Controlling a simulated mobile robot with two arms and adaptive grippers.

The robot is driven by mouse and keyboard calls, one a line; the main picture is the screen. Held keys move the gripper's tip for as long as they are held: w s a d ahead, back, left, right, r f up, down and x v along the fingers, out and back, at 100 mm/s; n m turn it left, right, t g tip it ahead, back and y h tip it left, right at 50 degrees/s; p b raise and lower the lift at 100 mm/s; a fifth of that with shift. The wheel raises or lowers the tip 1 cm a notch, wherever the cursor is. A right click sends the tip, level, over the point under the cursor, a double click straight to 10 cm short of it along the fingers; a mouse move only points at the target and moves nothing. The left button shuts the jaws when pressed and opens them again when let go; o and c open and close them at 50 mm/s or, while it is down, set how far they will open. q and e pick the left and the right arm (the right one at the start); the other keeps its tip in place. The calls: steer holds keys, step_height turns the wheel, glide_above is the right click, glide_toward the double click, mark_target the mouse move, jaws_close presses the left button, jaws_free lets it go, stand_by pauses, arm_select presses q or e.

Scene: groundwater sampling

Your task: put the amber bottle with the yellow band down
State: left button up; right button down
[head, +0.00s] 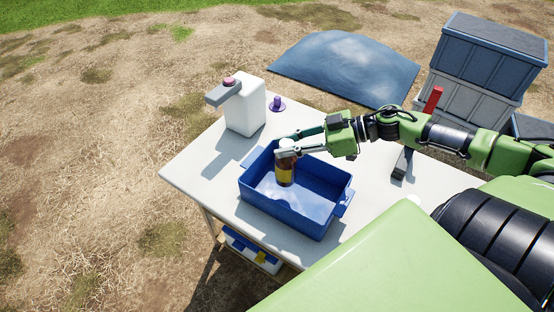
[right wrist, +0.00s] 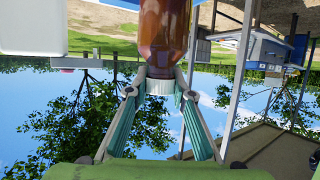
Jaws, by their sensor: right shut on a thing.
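The amber bottle with the yellow band (head: 285,173) is upright, with a white cap, inside the outline of the blue tray (head: 312,222). My right gripper (head: 286,148) is shut on it near its top, coming from the right. In the right wrist view the amber bottle (right wrist: 164,30) sits between the two fingertips of the right gripper (right wrist: 161,82). I cannot tell whether its base touches the tray floor. My left gripper is not in view.
A white pump dispenser (head: 245,108) and a small purple item (head: 276,104) stand on the white table (head: 205,170) behind the tray. Stacked grey crates (head: 470,95) and a blue tarp mound (head: 345,65) are beyond. The tray's right part is empty.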

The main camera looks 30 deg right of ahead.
steer(key=w+f, duration=0.4)
steer(key=f, duration=0.3)
steer(key=shift+a+f, duration=0.2)
steer(key=shift+f, duration=0.1)
steer(key=shift+f, duration=0.15)
steer(key=c, duration=1.8)
jaws_free()
steer(key=shift+o, duration=0.2)
